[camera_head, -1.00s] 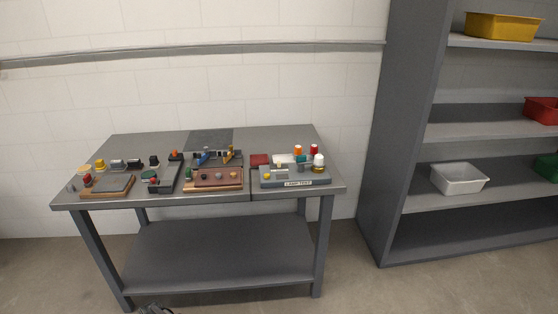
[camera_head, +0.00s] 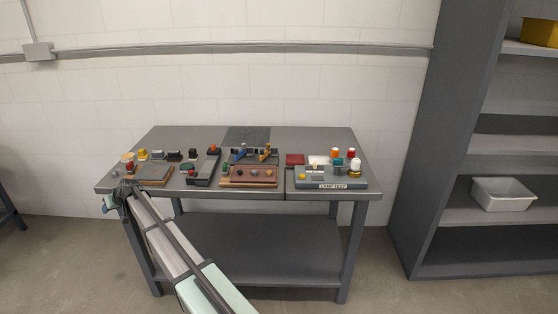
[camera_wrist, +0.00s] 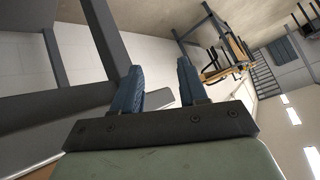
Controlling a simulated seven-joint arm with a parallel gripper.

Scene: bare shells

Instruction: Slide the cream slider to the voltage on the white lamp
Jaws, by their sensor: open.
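The grey lamp test unit (camera_head: 302,184), with a "LAMP TEST" label on its front, stands at the right front of the workbench. A white lamp (camera_head: 355,163) with a brass-coloured base sits at its right end. A small pale piece (camera_head: 315,167) on its top may be the cream slider; it is too small to be sure. Any voltage marking is unreadable. My gripper (camera_head: 116,200) is by the bench's left front corner, far left of the unit. The wrist view shows its two blue fingers (camera_wrist: 160,75) apart, with nothing between them.
The workbench (camera_head: 300,142) also carries a wooden-based panel (camera_head: 250,184), a dark grey device (camera_head: 203,170), an orange cap (camera_head: 336,152), a red cap (camera_head: 351,153) and several small parts. A shelf unit with a pale bin (camera_head: 503,194) stands at the right. The floor before the bench is clear.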

